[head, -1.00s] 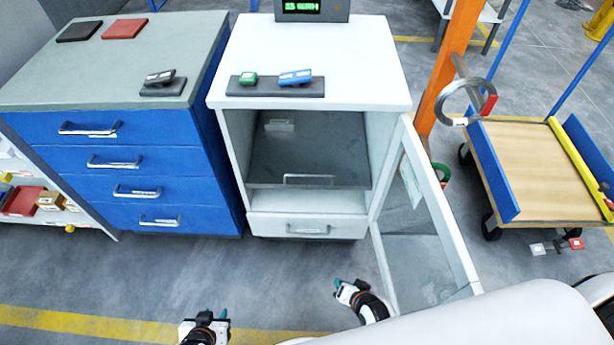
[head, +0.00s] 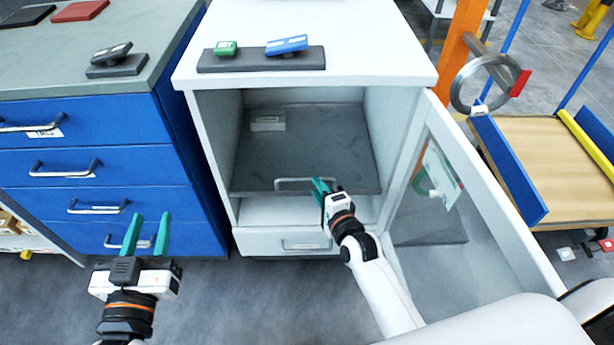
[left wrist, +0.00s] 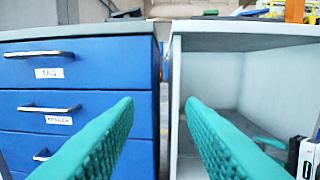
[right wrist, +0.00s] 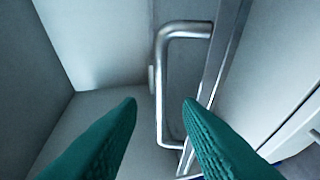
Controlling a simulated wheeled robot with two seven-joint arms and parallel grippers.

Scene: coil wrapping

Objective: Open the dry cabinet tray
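The dry cabinet (head: 215,150) is white, with its glazed door (head: 497,200) swung open to the right. Inside it lies a dark grey tray (head: 330,145) with a metal bar handle (head: 290,181) along its front edge. My right gripper (head: 321,187) is at the right part of this handle. In the right wrist view the handle (right wrist: 161,95) shows between the two spread green fingers (right wrist: 160,105); I cannot tell whether they touch it. My left gripper (head: 147,235) is open and empty in front of the blue drawer unit, left of the cabinet.
The blue drawer unit (head: 100,165) stands close against the cabinet's left. A shut lower drawer (head: 290,241) is below the tray. The open door stands close to my right arm. A wooden-decked cart (head: 560,150) and an orange post (head: 460,45) are at the right.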

